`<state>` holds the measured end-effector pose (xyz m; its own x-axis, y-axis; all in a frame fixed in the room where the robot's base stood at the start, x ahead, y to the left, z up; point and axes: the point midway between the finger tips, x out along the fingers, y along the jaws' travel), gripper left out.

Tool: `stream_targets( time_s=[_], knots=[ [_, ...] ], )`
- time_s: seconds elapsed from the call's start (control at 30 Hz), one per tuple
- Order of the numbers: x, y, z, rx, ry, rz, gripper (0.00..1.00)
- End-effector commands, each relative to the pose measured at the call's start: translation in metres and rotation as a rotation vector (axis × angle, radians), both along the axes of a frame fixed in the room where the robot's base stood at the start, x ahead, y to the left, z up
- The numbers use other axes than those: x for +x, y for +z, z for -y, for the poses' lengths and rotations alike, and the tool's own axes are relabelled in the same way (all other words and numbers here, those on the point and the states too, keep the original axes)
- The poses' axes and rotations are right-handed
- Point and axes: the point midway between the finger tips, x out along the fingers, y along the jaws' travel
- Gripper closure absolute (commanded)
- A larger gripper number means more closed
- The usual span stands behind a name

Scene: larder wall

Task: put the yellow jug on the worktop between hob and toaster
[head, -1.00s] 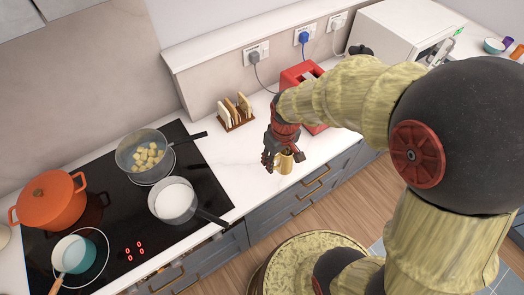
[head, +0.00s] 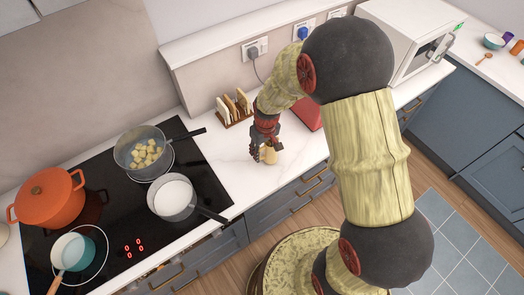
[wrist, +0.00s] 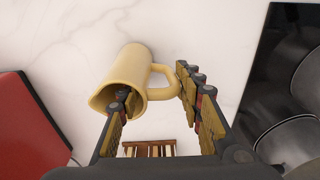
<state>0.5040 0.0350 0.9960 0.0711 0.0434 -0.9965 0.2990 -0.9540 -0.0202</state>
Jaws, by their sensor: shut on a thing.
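The yellow jug (head: 270,157) is over the white worktop (head: 226,150), in the stretch between the black hob (head: 105,200) and the red toaster (head: 308,117). My gripper (head: 264,150) is shut on it. In the wrist view the jug (wrist: 124,72) has its mouth towards me and its handle to the right. One finger of my gripper (wrist: 154,88) reaches into the mouth; the other is at the handle side. The worktop is close behind the jug; I cannot tell whether they touch. My arm hides much of the toaster in the head view.
A toast rack (head: 235,106) stands behind my gripper, against the wall. A pan of pale chunks (head: 141,149), a pan of white liquid (head: 173,197) and an orange pot (head: 46,198) sit on the hob. Bare worktop lies between the jug and the hob.

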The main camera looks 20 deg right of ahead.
Motion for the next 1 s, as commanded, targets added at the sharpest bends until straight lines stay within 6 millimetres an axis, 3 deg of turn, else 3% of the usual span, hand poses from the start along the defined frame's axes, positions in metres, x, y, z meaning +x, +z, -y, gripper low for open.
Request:
stream_targets(
  time_s=[0.4, 0.43, 0.73, 1.0],
  knots=[
    [0.0014, -0.0063, 0.0, 0.0, 0.0, 0.004, 1.0],
    [0.001, -0.0056, 0.0, 0.0, 0.0, 0.003, 0.63],
    [0.001, -0.0052, 0.0, 0.001, 0.0, 0.003, 0.46],
    [0.001, -0.0049, 0.0, 0.0, 0.0, 0.003, 0.46]
  ],
)
